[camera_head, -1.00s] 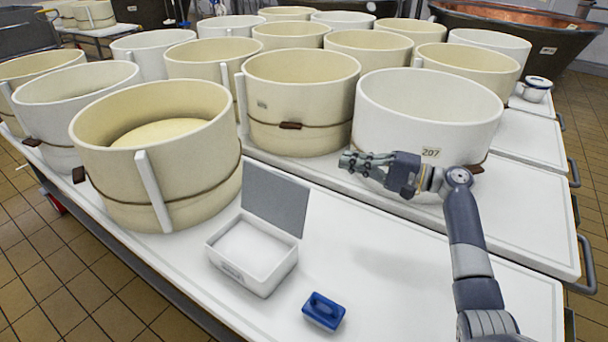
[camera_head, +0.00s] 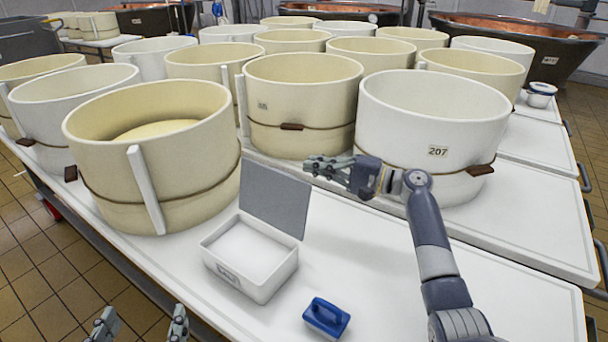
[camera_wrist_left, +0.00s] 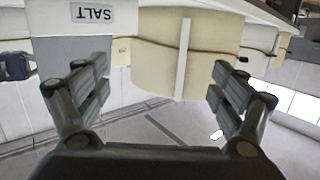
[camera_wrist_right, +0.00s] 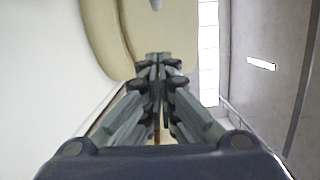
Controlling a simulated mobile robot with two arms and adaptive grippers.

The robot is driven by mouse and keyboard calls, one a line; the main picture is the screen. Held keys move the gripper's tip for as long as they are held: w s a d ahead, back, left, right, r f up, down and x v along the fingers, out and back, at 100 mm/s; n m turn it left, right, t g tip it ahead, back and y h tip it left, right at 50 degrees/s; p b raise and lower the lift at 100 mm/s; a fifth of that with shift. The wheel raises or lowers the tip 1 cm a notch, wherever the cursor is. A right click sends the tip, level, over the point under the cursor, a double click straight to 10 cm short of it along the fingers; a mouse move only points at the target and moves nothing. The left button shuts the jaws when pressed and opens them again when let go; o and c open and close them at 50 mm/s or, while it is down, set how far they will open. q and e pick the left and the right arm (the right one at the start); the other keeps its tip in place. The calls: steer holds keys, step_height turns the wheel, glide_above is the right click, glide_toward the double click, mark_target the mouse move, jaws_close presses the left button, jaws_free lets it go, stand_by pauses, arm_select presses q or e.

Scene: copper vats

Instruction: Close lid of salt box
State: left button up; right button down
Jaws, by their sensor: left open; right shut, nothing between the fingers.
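The white salt box (camera_head: 245,275) stands on the white table with white salt inside. Its grey lid (camera_head: 275,198) is open, standing up at the back of the box. The box front with its SALT label (camera_wrist_left: 93,14) also shows at the top of the left wrist view. My right gripper (camera_head: 310,166) is shut and empty, above and behind the lid's upper right corner, apart from it in the head view. It also shows shut in the right wrist view (camera_wrist_right: 158,65).
A blue-handled block (camera_head: 326,317) lies right of the box. A large cream vat (camera_head: 160,165) stands close behind left, another cream vat (camera_head: 300,105) behind the lid, and a white vat numbered 207 (camera_head: 430,125) near my right arm.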

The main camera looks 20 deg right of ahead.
arm_select(q)
steer(key=shift+w+d+r+t, duration=0.15)
steer(key=shift+r+t, duration=0.15)
steer(key=shift+r, duration=0.25)
arm_select(e)
steer(key=shift+s+a+r, duration=0.1)
steer(key=shift+s+a, duration=0.2)
steer(key=shift+a, duration=0.35)
steer(key=shift+s+a+f, duration=0.1)
steer(key=shift+s+a, duration=0.25)
steer(key=shift+a, duration=0.3)
steer(key=shift+s+a+r, duration=0.1)
steer(key=shift+s+a, duration=0.2)
steer(key=shift+a, duration=0.35)
